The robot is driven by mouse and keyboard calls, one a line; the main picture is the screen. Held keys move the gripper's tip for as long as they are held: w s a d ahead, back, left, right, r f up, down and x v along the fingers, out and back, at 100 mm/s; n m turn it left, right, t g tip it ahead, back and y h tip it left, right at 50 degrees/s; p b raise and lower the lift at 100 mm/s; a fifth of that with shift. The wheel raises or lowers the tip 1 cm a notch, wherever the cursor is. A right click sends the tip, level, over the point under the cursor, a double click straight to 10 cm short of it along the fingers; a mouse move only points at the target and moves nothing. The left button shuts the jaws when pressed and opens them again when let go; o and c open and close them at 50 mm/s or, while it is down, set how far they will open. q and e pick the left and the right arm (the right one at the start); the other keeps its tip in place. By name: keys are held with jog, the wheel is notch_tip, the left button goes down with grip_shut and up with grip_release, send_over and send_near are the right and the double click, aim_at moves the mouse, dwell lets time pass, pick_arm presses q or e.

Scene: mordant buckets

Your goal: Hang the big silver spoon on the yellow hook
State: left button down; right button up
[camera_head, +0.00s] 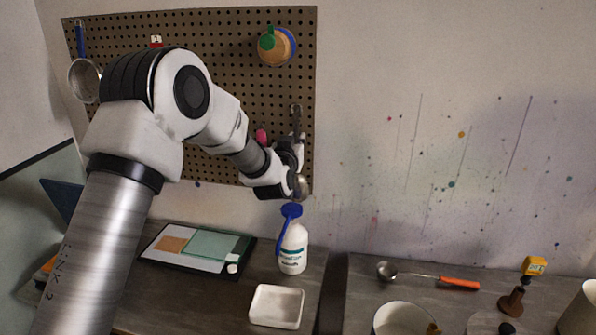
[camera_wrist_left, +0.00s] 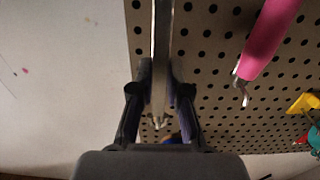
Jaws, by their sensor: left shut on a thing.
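My left gripper (camera_head: 293,150) is in front of the pegboard's lower right edge. In the wrist view, the gripper (camera_wrist_left: 160,88) is shut on a long silver handle that runs up between its fingers. I take this for the big silver spoon (camera_wrist_left: 162,30). In the head view, the spoon (camera_head: 301,187) shows a rounded bowl below the gripper, with the handle upright above. A yellow piece (camera_wrist_left: 303,103) at the right of the wrist view may be the yellow hook; its shape is unclear. I make out no yellow hook in the head view, where my arm covers part of the board.
The pegboard (camera_head: 230,30) holds a strainer (camera_head: 84,82), a round orange item (camera_head: 275,48) and a pink-handled tool (camera_wrist_left: 268,38) near the gripper. A white bottle (camera_head: 292,248) stands below the gripper. A white dish (camera_head: 277,306) and an orange-handled ladle (camera_head: 460,283) lie on the counters.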

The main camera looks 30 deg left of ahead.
pick_arm(q)
jog(key=b+v, duration=0.1)
jog(key=v, duration=0.4)
jog(key=shift+s, duration=0.2)
dwell(0.4)
dwell(0.3)
